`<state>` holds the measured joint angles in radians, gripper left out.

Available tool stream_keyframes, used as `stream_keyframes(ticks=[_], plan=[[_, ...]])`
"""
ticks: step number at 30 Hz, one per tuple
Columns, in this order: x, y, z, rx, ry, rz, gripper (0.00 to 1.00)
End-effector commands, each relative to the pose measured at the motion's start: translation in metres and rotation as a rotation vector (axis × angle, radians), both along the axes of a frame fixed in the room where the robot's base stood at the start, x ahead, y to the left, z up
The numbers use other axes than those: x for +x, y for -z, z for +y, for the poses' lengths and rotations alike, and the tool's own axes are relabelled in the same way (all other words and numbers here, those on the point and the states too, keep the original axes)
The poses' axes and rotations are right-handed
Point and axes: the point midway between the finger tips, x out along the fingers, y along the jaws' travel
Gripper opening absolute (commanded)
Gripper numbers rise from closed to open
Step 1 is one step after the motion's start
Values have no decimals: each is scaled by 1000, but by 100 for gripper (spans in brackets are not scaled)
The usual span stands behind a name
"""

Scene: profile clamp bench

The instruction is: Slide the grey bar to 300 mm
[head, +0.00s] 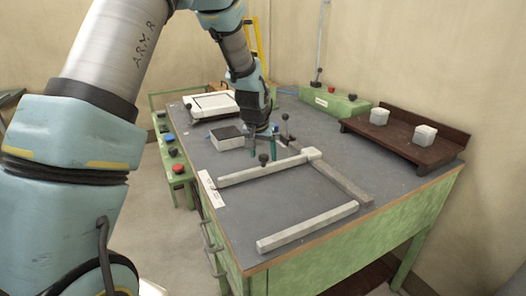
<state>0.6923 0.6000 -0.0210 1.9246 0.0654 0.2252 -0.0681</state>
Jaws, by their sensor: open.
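A light grey bar (265,169) lies across the bench with its right end at a block (312,154) on a darker grey rail (345,185). A second pale bar (305,228) lies roughly parallel, nearer the front edge. A white strip with dark marks (211,188), too small to read, lies at the left edge near the first bar's left end. A black-knobbed lever (263,159) stands by the first bar, and another (284,117) stands farther back. My gripper (263,143) points down, open, behind the first bar. Whether it touches anything I cannot tell.
A brown tray (415,140) with two pale blocks is at the right. A green box (335,101) stands at the back. The bench between the bars is clear.

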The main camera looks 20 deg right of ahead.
Motion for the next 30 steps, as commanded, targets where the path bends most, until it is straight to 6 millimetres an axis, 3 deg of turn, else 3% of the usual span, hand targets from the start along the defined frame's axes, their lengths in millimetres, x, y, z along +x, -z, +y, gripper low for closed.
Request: stream_keyframes(ticks=[10,27,30], plan=[[1,2,0,-1,0,-1,69],[1,2,0,0,0,0,5],[1,2,0,0,0,0,0]])
